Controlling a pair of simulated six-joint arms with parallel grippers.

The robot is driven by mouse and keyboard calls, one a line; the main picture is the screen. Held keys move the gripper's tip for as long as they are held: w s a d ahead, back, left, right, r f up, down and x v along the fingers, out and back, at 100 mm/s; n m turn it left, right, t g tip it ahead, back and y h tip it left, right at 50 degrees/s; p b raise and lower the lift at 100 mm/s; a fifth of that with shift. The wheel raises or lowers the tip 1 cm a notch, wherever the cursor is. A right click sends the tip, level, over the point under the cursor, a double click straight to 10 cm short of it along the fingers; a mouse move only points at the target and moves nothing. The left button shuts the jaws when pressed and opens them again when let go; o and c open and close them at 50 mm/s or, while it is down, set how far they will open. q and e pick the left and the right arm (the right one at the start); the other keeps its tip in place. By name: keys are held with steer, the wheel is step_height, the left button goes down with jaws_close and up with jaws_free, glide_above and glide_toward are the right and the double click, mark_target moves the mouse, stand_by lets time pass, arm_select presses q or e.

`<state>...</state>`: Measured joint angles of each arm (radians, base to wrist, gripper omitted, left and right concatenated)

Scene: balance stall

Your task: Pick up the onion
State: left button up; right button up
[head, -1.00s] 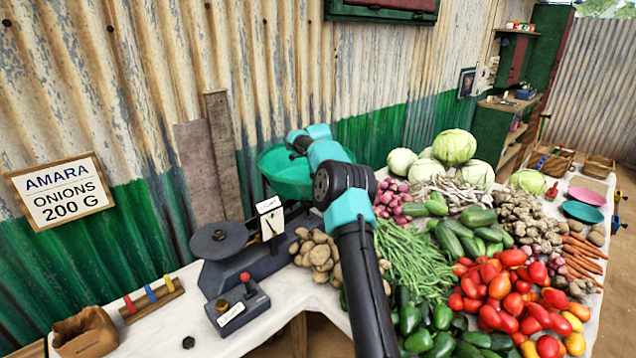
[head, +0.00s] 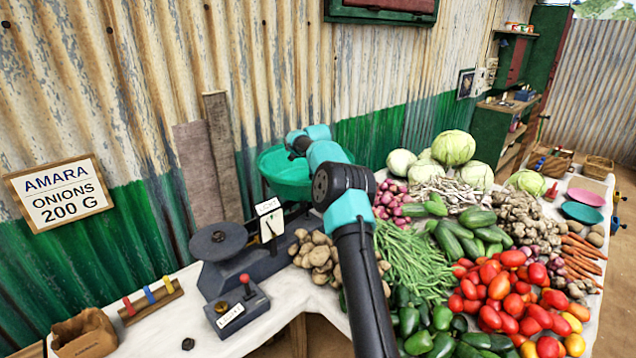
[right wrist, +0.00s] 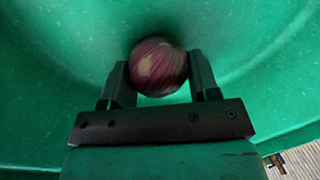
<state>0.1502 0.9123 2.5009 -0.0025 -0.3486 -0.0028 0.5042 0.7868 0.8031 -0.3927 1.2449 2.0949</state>
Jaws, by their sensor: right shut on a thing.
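A red-purple onion (right wrist: 158,67) shows in the right wrist view, between the two fingers of my right gripper (right wrist: 160,80). The gripper is shut on it, with a finger at each side. Behind the onion is the green inner surface of the scale pan (right wrist: 60,40); I cannot tell whether the onion still touches it. In the head view the green pan (head: 285,180) sits at the back of the scale, and my right arm reaches over to it, hiding the gripper and the onion. More onions (head: 390,200) lie piled right of the arm. My left gripper is not in view.
The dark scale (head: 240,262) has a flat weight plate (head: 218,238) on its left. A red-knobbed box (head: 236,308), a paper bag (head: 85,335) and a rack of coloured pieces (head: 150,300) stand in front. Potatoes, beans, peppers and tomatoes (head: 505,300) crowd the right.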

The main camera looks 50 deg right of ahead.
step_height(320, 180, up, 9)
steer(key=shift+w, duration=0.1)
steer(key=shift+r, duration=0.45)
stand_by(0.6)
